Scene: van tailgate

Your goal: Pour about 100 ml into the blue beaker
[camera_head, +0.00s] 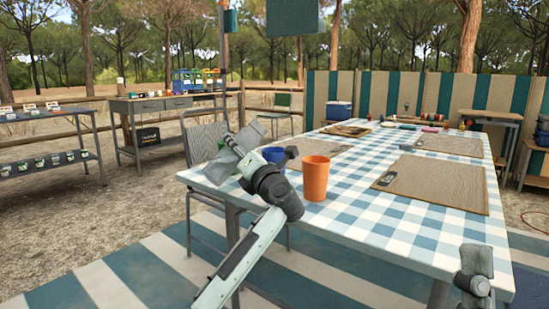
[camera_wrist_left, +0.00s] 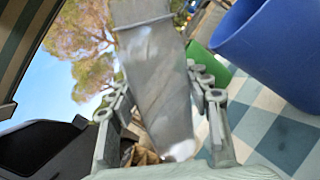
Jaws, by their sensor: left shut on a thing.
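The blue beaker (camera_head: 276,156) stands upright near the table's left edge. It also shows large at the upper right of the left wrist view (camera_wrist_left: 275,38). My left gripper (camera_head: 240,160) is left of the beaker, apart from it, and partly covers its left side. It is shut on a grey, partly see-through vessel (camera_wrist_left: 157,75), with a finger on each side. The vessel looks tilted in the head view. Its contents and any liquid level cannot be made out. The inside of the blue beaker is hidden. My right gripper does not show; only a grey part of my right arm is at lower right.
An orange cup (camera_head: 316,178) stands on the checked table (camera_head: 350,212), close right of the blue beaker. Woven placemats (camera_head: 436,183) lie farther right, one with a small dark device (camera_head: 387,179). A blue-and-white box (camera_head: 339,111) stands at the back. A chair (camera_head: 205,140) is behind my left gripper.

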